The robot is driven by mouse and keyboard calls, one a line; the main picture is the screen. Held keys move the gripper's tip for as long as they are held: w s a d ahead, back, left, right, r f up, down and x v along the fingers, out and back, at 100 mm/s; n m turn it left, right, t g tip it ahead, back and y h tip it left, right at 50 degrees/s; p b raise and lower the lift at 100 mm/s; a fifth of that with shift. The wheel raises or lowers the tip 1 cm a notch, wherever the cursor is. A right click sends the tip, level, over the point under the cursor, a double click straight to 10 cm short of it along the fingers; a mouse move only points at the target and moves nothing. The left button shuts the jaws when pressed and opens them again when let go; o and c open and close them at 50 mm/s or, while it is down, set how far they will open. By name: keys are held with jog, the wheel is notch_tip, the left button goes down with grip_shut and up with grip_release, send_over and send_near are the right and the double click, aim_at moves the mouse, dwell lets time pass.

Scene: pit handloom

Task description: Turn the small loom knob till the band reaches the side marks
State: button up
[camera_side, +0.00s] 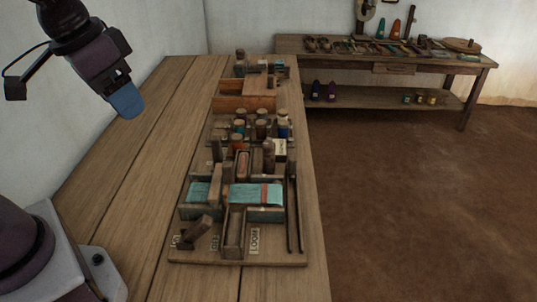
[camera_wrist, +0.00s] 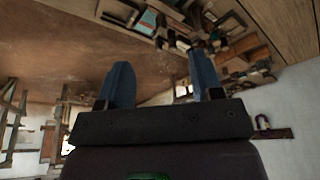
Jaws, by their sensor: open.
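The small loom (camera_side: 245,258) stands at the near end of the bench, with teal cloth (camera_side: 245,192) stretched across it. A narrow reddish band (camera_side: 265,193) crosses the cloth right of its middle. A dark wooden knob (camera_side: 195,232) with a slanted bar shape sits at the loom's front left corner. The side marks are too small to make out. My gripper (camera_side: 125,102) is raised at the upper left, well away from the knob. In the wrist view my gripper (camera_wrist: 161,80) has its two blue fingers apart with nothing between them; teal cloth shows at the top.
Behind the loom stand several spools and bottles (camera_side: 262,128), then an open wooden box (camera_side: 246,87). Upright posts (camera_side: 268,155) rise close behind the cloth. The bench's left side (camera_side: 135,150) is clear. A second table (camera_side: 400,62) with tools stands at the back right.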

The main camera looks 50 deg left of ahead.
jog(key=w+f+n+g, duration=0.2)
jog(key=w+f, duration=0.1)
jog(key=w, duration=0.9)
jog(key=n+g, duration=0.2)
jog(key=n, duration=0.5)
send_over(269, 143)
notch_tip(269, 143, down, 9)
notch_tip(269, 143, down, 12)
jog(key=shift+f, duration=0.1)
jog(key=c, duration=0.9)
